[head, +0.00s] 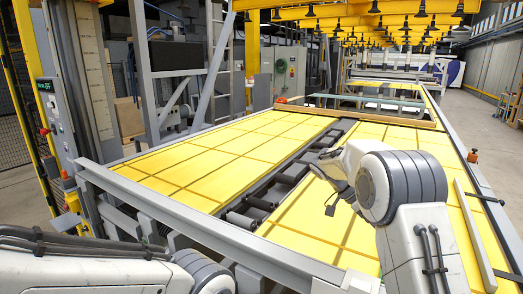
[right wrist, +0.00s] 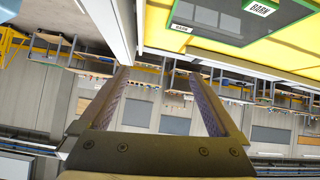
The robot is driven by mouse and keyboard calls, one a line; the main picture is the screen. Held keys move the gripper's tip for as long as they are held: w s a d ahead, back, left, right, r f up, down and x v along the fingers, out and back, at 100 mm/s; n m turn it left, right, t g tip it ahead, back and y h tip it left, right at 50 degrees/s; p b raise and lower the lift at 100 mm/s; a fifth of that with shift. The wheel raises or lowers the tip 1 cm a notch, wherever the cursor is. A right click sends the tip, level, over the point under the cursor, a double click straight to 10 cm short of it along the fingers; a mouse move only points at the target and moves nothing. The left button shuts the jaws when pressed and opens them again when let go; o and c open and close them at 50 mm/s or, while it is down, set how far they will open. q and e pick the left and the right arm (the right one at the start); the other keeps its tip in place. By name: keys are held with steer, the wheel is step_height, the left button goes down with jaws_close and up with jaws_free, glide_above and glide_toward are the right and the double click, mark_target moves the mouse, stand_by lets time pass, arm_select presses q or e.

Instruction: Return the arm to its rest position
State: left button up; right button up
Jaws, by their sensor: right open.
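My right arm reaches in from the lower right of the head view, bent over the yellow table. Its gripper (head: 331,196) hangs above the yellow surface, partly hidden by my own wrist. In the right wrist view the two fingers of my right gripper (right wrist: 159,78) stand wide apart with nothing between them. My left arm shows only as links along the lower left of the head view, and its gripper is out of the picture.
A long table with yellow panels (head: 190,165) and a grey frame fills the middle. A dark roller channel (head: 285,178) splits it. A wooden beam (head: 360,115) lies across its far part. A control post (head: 58,125) stands at left.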

steer(key=s+a+n, duration=0.1)
steer(key=a+n, duration=0.1)
steer(key=s+a+f+n+t+y, duration=0.1)
steer(key=a+n, duration=0.1)
steer(key=a, duration=0.1)
steer(key=s+a+n+t+b, duration=0.1)
steer(key=a+n, duration=0.1)
steer(key=a, duration=0.1)
steer(key=shift+a+f+n+y, duration=0.25)
steer(key=shift+f+n+y, duration=0.05)
steer(key=shift+f+n, duration=0.1)
steer(key=s+a+f+n+t+y+b, duration=0.1)
steer(key=s+a+f+n+y, duration=0.3)
steer(key=s+a+n, duration=0.5)
steer(key=s+a+f+n+t+y+b, duration=0.2)
steer(key=s+a+f+n, duration=0.4)
steer(key=s+n, duration=0.8)
steer(key=s+a+y+b, duration=0.1)
steer(key=s+a+y, duration=0.1)
steer(key=a, duration=0.1)
steer(key=shift+s+a+y, duration=0.15)
steer(key=shift+a+y, duration=0.15)
